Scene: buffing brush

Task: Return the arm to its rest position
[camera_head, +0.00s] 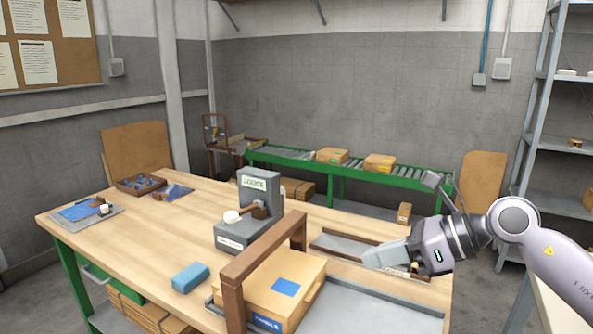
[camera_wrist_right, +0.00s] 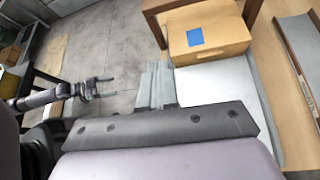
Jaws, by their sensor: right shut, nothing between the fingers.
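My right arm reaches in from the right in the head view. Its gripper (camera_head: 372,259) is shut and empty, above the right part of the wooden bench (camera_head: 150,232), over or beside a shallow grey tray (camera_head: 345,245). The shut fingers (camera_wrist_right: 157,85) also show in the right wrist view, with nothing between them. What appears to be my left gripper (camera_wrist_right: 108,87) is at the left of the wrist view, its two fingers apart and empty. It is not in the head view.
A wooden frame (camera_head: 262,253) stands over a cardboard box (camera_head: 300,283) with a blue label. A grey fixture (camera_head: 262,190) with a white round pad and a blue block (camera_head: 190,277) are on the bench. A shelf rack (camera_head: 540,110) stands behind my right arm.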

